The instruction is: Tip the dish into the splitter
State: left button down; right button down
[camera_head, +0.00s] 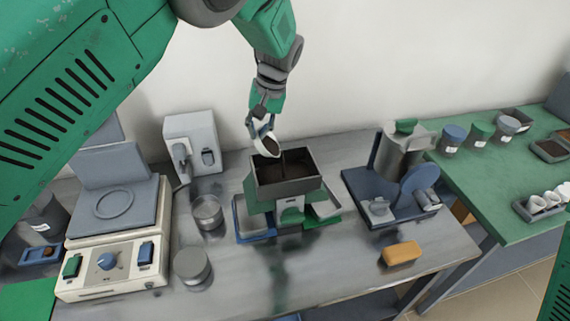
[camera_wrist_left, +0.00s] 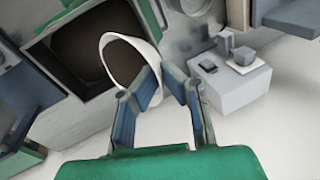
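The white dish (camera_head: 264,142) is tilted on its side over the back left part of the splitter (camera_head: 287,187), with brown material visible inside it. My left gripper (camera_head: 262,122) is shut on the dish's rim from above. In the left wrist view the dish (camera_wrist_left: 118,40) hangs at the fingertips of the left gripper (camera_wrist_left: 161,75), over the dark hopper opening. The splitter's grey hopper holds dark brown material, and a thin dark streak shows between the dish and the hopper. Trays (camera_head: 253,222) sit at the splitter's sides. My right gripper is out of view.
A white scale-like device (camera_head: 112,235) and round metal tins (camera_head: 192,267) stand left of the splitter. A blue-based grinder (camera_head: 392,195) and a yellow block (camera_head: 401,253) are to the right. A green table (camera_head: 500,180) holds jars and trays. The front of the bench is fairly clear.

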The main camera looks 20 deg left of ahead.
pick_arm(q)
jog(key=shift+w+d+r+y, duration=0.1)
jog(key=shift+d+r+y, duration=0.05)
jog(key=shift+y, duration=0.15)
jog(key=shift+d, duration=0.1)
jog(key=shift+d, duration=0.1)
jog(key=shift+w+d+r+g+y, duration=0.15)
jog(key=shift+d+r+g+y, duration=0.25)
jog(key=shift+y, duration=0.5)
jog(key=shift+f, duration=0.1)
jog(key=shift+w+d+y, duration=0.1)
jog(key=shift+d+y, duration=0.3)
jog(key=shift+y, duration=0.2)
jog(key=shift+d+r+g+b, duration=0.1)
jog(key=shift+r+g+b, duration=0.1)
jog(key=shift+g+b, duration=0.1)
